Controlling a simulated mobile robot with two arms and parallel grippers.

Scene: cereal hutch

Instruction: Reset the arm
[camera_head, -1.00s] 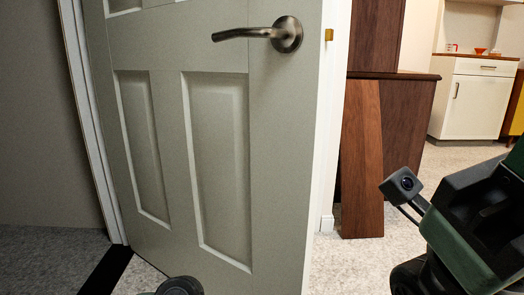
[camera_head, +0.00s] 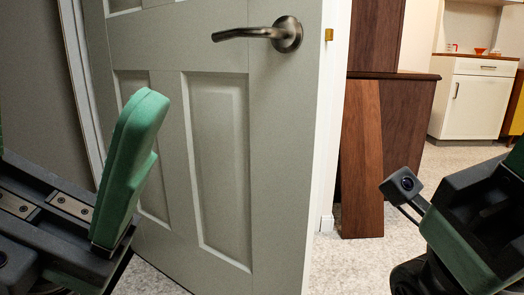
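My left gripper (camera_head: 68,140) is at the lower left of the head view, in front of the grey-green panelled door (camera_head: 285,150). One green finger stands up clearly, and a sliver of green at the left edge looks like the other finger. The wide gap between them looks empty, so it is open. My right gripper (camera_head: 490,215) is at the lower right, cut off by the picture's edge, with a small camera on its side. Its fingertips are mostly outside the view, so I cannot tell its opening. I see nothing held in it.
The door stands ajar with a metal lever handle (camera_head: 288,34). Right of it, a brown wooden board (camera_head: 362,160) leans on a dark wooden cabinet (camera_head: 408,120). A white cabinet (camera_head: 478,100) stands farther back. Pale floor (camera_head: 350,265) is clear between the door and my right arm.

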